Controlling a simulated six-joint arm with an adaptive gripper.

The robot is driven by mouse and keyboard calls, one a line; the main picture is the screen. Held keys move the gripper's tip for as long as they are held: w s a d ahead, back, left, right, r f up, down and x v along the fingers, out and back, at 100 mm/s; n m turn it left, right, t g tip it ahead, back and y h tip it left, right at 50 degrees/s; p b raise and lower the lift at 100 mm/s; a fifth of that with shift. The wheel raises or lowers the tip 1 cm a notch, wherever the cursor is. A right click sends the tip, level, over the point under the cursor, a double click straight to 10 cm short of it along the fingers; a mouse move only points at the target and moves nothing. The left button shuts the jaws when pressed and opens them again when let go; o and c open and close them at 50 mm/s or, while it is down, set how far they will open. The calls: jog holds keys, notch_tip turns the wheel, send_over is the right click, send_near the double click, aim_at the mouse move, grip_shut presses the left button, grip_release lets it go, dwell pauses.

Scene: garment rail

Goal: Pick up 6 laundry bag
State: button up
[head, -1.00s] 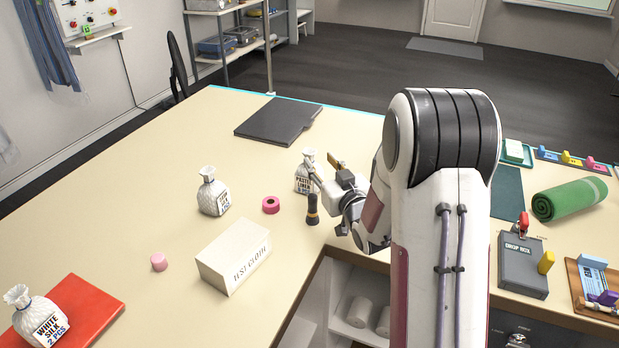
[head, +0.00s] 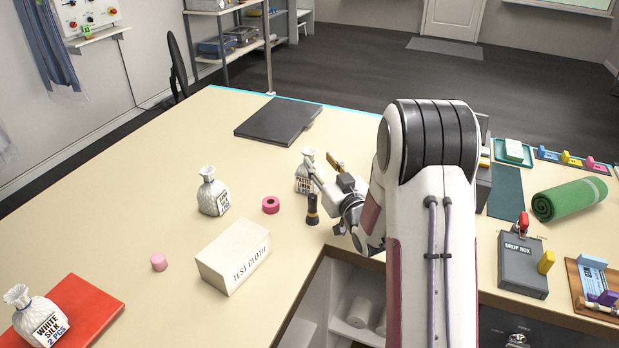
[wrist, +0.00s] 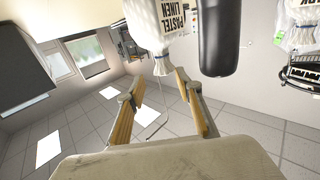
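A white tied laundry bag (head: 303,182) stands on the table just left of my gripper (head: 325,172). In the wrist view the same bag (wrist: 158,22) appears upside down, with the label "PASTEL LINEN", and its gathered neck reaches toward the space between my fingertips (wrist: 160,84). The fingers are apart and the gripper looks empty; I cannot tell if either touches the bag. A second white bag (head: 213,194) stands further left, its label too small to read.
A dark bottle (head: 312,208) stands close below my gripper; it also shows in the wrist view (wrist: 220,40). A dark folder (head: 278,121) lies behind.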

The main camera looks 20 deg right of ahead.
aim_at(311, 156)
jog(key=shift+w, duration=0.5)
jog(key=shift+w+a+f, duration=0.1)
jog(key=shift+w+a, duration=0.1)
jog(key=shift+w, duration=0.7)
jog(key=shift+w+a+f, duration=0.1)
jog(key=shift+w+a, duration=0.1)
jog(key=shift+w, duration=1.5)
jog(key=shift+c, duration=0.2)
grip_shut()
